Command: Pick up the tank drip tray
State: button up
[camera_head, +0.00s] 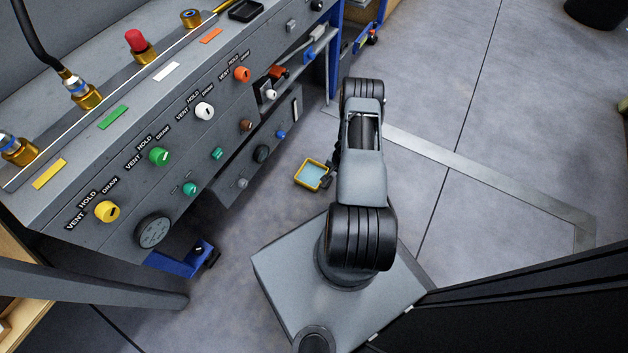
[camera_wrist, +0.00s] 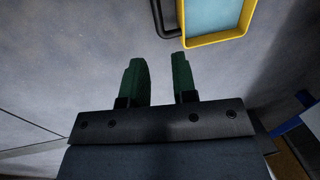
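A small tray with a yellow rim (camera_head: 305,185) and a light blue inside sits on the floor beside the bench; I take it for the tank drip tray. In the wrist view its yellow rim (camera_wrist: 216,39) shows at the top right, cut off by the picture edge. A dark bar like a handle runs along its left side. My gripper (camera_wrist: 159,58) has two green fingers spread apart with bare floor between them. The fingertips are apart from the tray, below and left of it in that view. In the head view my arm largely hides the gripper.
A grey bench (camera_head: 175,120) with coloured vent knobs stands to the left. A blue foot bracket (camera_head: 180,262) sticks out near the floor. A small black tray (camera_head: 246,10) lies on the bench top. Open floor (camera_head: 470,180) extends to the right.

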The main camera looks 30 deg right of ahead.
aim_at(329, 183)
jog(key=f+b, duration=0.1)
jog(key=f, duration=0.1)
jog(key=f+b, duration=0.1)
jog(key=f, duration=0.1)
jog(key=w+f+b, duration=0.1)
jog(key=f, duration=0.2)
jog(key=shift+a+f, duration=0.1)
jog(key=shift+a, duration=0.25)
jog(key=f+b, duration=0.2)
jog(key=f, duration=0.1)
jog(key=f+b, duration=0.1)
jog(key=f, duration=0.1)
jog(key=shift+w+a+f+b, duration=0.15)
jog(key=shift+a+b, duration=0.2)
jog(key=shift+a, duration=0.05)
grip_shut()
